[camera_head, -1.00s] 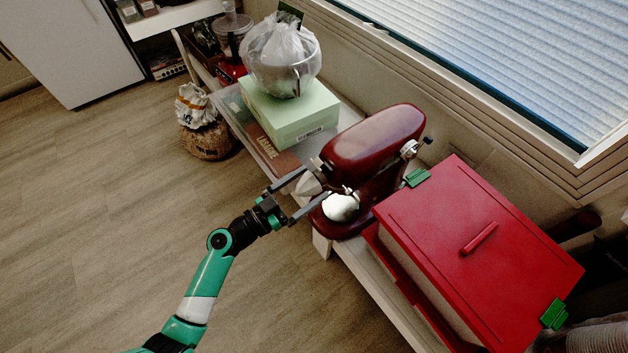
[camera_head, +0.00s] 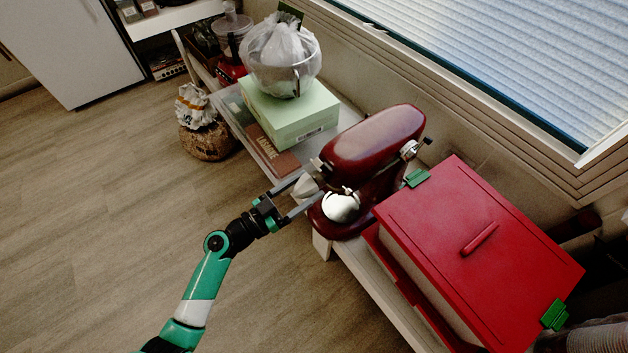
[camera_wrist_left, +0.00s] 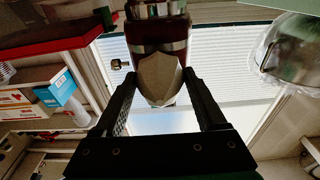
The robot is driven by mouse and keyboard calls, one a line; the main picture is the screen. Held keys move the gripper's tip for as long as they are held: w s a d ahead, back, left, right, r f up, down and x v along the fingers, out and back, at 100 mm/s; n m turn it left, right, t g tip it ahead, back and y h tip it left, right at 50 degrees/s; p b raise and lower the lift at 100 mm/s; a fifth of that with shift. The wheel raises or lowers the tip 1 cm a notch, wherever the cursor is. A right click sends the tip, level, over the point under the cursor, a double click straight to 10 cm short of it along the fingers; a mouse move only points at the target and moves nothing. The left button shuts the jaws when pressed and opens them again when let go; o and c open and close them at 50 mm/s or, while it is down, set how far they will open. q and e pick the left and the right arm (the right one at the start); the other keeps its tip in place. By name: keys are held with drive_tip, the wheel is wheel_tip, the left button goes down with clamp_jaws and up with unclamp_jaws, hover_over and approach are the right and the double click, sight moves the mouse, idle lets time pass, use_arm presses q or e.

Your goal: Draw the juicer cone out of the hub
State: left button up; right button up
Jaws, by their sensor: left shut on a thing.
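The juicer cone (camera_head: 303,187) is a pale grey, pointed, ribbed piece at the front end of a dark red stand mixer (camera_head: 372,140). It also shows large in the left wrist view (camera_wrist_left: 160,78), its base against the mixer's front. My left gripper (camera_head: 309,189) has its two long fingers on either side of the cone and is shut on it. In the left wrist view the fingertips (camera_wrist_left: 160,76) sit at the cone's sides. The hub is mostly hidden behind the cone, so I cannot tell whether they are apart. My right gripper is not in view.
A red box (camera_head: 460,240) with green clips stands right of the mixer. A green box (camera_head: 290,112) with a plastic-wrapped metal bowl (camera_head: 282,62) is behind it, beside a brown flat box (camera_head: 272,152). The floor (camera_head: 120,200) at left is open.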

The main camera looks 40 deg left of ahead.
use_arm(q)
drive_tip(key=shift+r+b+v, duration=0.15)
drive_tip(key=shift+b+v, duration=0.1)
drive_tip(key=shift+v, duration=1.3)
drive_tip(key=shift+r+b+v, duration=0.2)
drive_tip(key=shift+b+v, duration=0.05)
drive_tip(key=shift+v, duration=1.35)
drive_tip(key=d+r+m+h+p, duration=0.1)
drive_tip(key=d+r+p, duration=0.4)
drive_tip(key=r+p, duration=0.35)
drive_tip(key=d+r+h+p, duration=0.2)
drive_tip(key=d+r+p, duration=0.2)
drive_tip(key=r+p, duration=0.4)
drive_tip(key=s+a+r+y+p, duration=0.1)
drive_tip(key=s+r+p, duration=0.2)
drive_tip(key=r+p, duration=3.3)
drive_tip(key=p, duration=0.2)
drive_tip(key=shift+r+p, duration=0.3)
drive_tip(key=shift+r, duration=0.1)
